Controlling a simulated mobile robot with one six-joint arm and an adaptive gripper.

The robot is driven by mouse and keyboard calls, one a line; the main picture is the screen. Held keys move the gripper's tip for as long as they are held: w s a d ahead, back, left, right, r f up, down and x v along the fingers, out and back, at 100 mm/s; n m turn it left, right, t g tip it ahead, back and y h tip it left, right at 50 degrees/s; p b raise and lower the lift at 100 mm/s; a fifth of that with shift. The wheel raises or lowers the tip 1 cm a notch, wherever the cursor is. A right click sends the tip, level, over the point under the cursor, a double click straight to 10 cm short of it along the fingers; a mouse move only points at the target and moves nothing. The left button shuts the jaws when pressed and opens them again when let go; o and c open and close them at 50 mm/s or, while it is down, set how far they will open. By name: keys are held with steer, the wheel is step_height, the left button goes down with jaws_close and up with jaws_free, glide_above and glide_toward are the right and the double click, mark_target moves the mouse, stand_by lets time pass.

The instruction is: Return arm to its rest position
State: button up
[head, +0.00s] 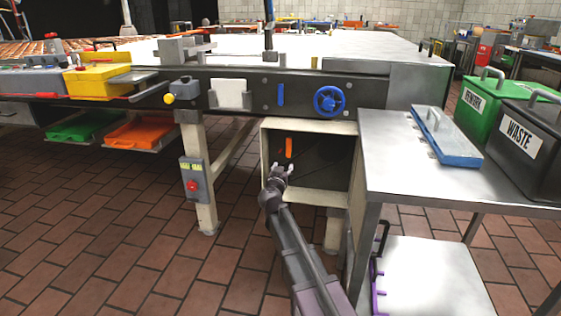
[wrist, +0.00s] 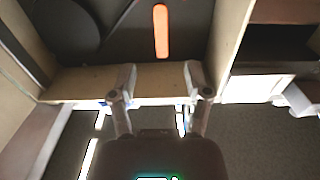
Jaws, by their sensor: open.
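My gripper (head: 278,172) is open and empty in the head view, in front of the open cream-framed box under the conveyor table. In the wrist view my gripper (wrist: 158,76) shows two spread fingers with nothing between them. An orange handle (head: 289,148) stands upright on the dark back of the box, just beyond the fingertips in the picture. The orange handle also shows in the wrist view (wrist: 161,31), apart from the fingers. My arm reaches up from the bottom of the head view.
A steel table (head: 395,165) stands close on the right with a blue-framed tray (head: 446,138), a green bin (head: 485,108) and a black WASTE bin (head: 525,140). The box frame (head: 310,127) surrounds the opening. A table leg (head: 197,160) with a switch box stands left. Tiled floor lies open at lower left.

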steer(key=s+d+r+m+g+h+p, duration=0.25)
steer(key=s+d+r+g+p, duration=0.9)
steer(key=p, duration=1.25)
steer(key=s+a+r+n+g+y+p, duration=0.2)
steer(key=s+r+n+g+y+p, duration=0.3)
steer(key=s+r+p, duration=1.4)
steer(key=s+g+y+p, duration=0.1)
steer(key=s+y+p, duration=0.1)
steer(key=s+p, duration=0.2)
steer(key=shift+a+n+p, duration=0.2)
steer(key=shift+n+p, duration=0.15)
steer(key=shift+p, duration=0.75)
steer(key=shift+r+y, duration=0.1)
steer(key=shift+y, duration=0.15)
steer(key=shift+c, duration=0.4)
